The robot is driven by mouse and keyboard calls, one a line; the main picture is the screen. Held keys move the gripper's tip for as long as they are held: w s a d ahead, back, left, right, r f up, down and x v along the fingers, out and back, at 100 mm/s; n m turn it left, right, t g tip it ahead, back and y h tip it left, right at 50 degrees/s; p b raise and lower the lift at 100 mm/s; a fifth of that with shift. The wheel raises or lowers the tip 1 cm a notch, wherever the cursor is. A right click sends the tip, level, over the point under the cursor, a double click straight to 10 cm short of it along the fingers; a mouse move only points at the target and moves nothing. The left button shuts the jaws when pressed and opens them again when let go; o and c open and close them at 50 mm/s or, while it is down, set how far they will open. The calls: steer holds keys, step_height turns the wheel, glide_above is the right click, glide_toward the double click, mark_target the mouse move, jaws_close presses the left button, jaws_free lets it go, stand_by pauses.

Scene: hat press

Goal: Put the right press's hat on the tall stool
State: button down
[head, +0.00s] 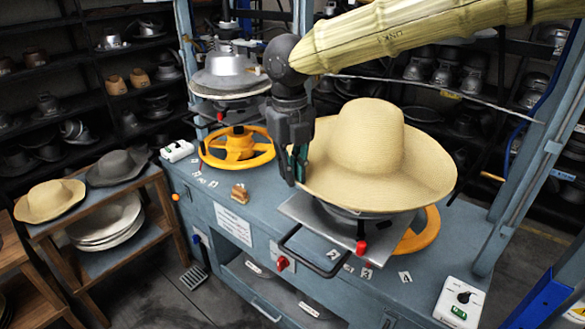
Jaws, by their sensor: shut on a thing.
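The right press's hat (370,140), pale straw with a wide brim and round crown, is over the right press's metal plate (312,222). A grey round form shows under its brim; I cannot tell whether the hat touches it. My gripper (299,166) points down at the hat's left side, shut on the brim edge. The fingertips are small and dark, and the exact grip is hard to see. Nothing in view is clearly the tall stool. A wooden stand (77,210) with a shelf stands at the left.
The stand holds a straw hat (48,200), a grey hat (117,167) and a pale stack below. The left press (228,75) has a yellow handwheel (238,148). A control box (460,302) sits at the bench's front right. Blue posts flank the bench. Floor shows between stand and bench.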

steer(key=shift+r+p, duration=0.7)
steer(key=shift+r, duration=2.3)
steer(key=shift+s+r+p, duration=0.1)
steer(key=shift+r+p, duration=0.3)
steer(key=shift+r, duration=0.45)
steer(key=shift+s+a+r+p, duration=0.65)
steer(key=shift+r+p, duration=0.2)
steer(key=shift+p, duration=0.2)
steer(key=s+a+p, duration=0.1)
steer(key=s+a, duration=0.4)
steer(key=s, duration=0.2)
steer(key=shift+s, duration=0.2)
steer(key=shift+a, duration=0.1)
